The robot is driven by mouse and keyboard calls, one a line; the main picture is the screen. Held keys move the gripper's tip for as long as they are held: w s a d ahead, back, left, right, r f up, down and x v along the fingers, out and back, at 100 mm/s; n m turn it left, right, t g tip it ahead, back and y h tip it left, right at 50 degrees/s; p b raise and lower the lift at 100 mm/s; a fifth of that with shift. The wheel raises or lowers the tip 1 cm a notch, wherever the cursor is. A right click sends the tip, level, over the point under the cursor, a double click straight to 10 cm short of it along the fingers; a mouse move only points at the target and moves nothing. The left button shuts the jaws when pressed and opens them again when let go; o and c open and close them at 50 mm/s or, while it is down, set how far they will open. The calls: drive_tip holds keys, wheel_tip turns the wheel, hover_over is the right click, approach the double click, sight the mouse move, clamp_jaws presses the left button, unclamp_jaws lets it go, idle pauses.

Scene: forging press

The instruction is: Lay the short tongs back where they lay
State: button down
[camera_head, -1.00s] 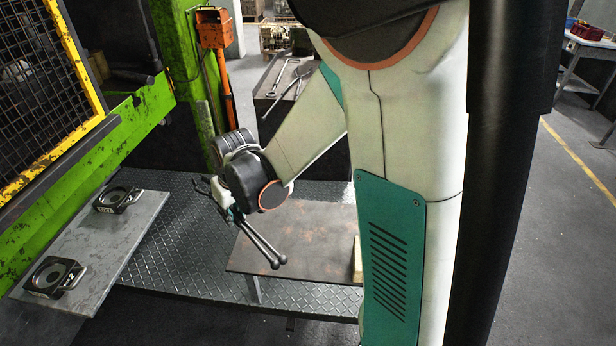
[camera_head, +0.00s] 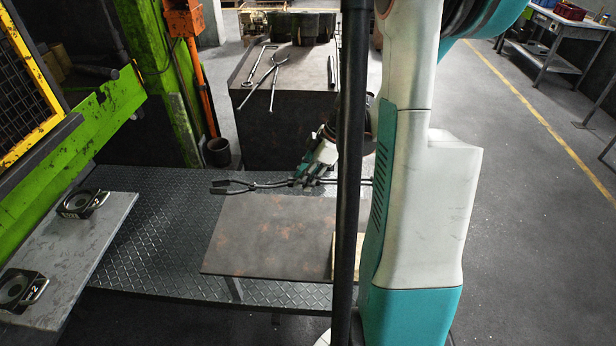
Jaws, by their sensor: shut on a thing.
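My gripper (camera_head: 308,178) is shut on a pair of dark tongs, which I take to be the short tongs (camera_head: 262,185). They lie nearly level across the view, jaws (camera_head: 220,187) to the left and handles to the right, partly hidden behind my arm's dark tube. In the picture they cross just above the far edge of a rusty brown plate table (camera_head: 270,235). I cannot tell how high they are or whether they touch anything.
A dark block (camera_head: 285,125) behind carries a spanner (camera_head: 259,65) and another pair of tongs (camera_head: 274,78). A grey shelf (camera_head: 85,245) at left holds two dark ring blocks (camera_head: 82,203). Chequered floor plate (camera_head: 160,240) lies between. A green press frame (camera_head: 120,110) stands left. The rusty plate's visible top is mostly bare.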

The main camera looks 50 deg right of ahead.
drive_tip(key=shift+s+d, duration=0.25)
drive_tip(key=shift+d, duration=0.05)
drive_tip(key=shift+f+b, duration=3.7)
drive_tip(key=shift+f, duration=1.1)
drive_tip(key=c, duration=1.8)
unclamp_jaws()
drive_tip(key=o, duration=0.6)
drive_tip(key=o, duration=1)
drive_tip(key=v, duration=1.2)
